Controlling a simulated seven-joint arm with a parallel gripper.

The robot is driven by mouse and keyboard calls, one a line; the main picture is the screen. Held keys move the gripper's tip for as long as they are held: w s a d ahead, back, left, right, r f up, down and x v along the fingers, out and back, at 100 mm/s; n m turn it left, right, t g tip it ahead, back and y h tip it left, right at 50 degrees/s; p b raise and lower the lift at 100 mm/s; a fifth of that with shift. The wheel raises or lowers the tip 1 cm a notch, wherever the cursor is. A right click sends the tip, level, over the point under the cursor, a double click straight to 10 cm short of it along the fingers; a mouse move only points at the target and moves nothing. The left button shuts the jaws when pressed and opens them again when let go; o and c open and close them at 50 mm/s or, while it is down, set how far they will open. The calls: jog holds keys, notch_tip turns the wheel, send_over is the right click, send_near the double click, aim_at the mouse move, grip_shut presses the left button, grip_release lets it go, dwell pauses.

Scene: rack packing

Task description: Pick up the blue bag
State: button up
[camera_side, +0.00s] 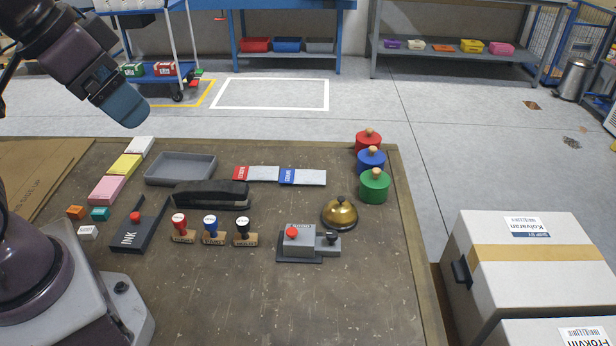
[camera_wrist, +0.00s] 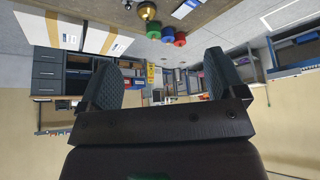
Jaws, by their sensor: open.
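No thing that I can clearly tell as a blue bag shows. In the side view, a flat packet with a blue end (camera_side: 302,177) lies on the table beside a similar red-ended packet (camera_side: 256,173). A blue bin (camera_side: 287,45) sits on the far blue shelf between a red and a grey one. My gripper (camera_wrist: 163,80) shows in the wrist view with its two dark ribbed fingers wide apart and nothing between them. The wrist view is upside down and looks out across the room.
The table (camera_side: 200,290) holds a grey tray (camera_side: 180,169), a stapler (camera_side: 210,195), stamps, a brass bell (camera_side: 340,213) and red, blue and green lidded pots (camera_side: 374,186). White cartons (camera_side: 540,265) stand at right. A far shelf (camera_side: 455,57) holds several coloured packs. The table's front middle is clear.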

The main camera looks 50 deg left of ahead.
notch_tip(320, 180, down, 2)
jog(key=g, duration=0.1)
jog(key=m+g, duration=0.5)
jog(key=m, duration=0.4)
send_over(302, 174)
notch_tip(302, 174, down, 21)
notch_tip(302, 174, down, 12)
jog(key=shift+r, duration=0.1)
jog(key=c, duration=1)
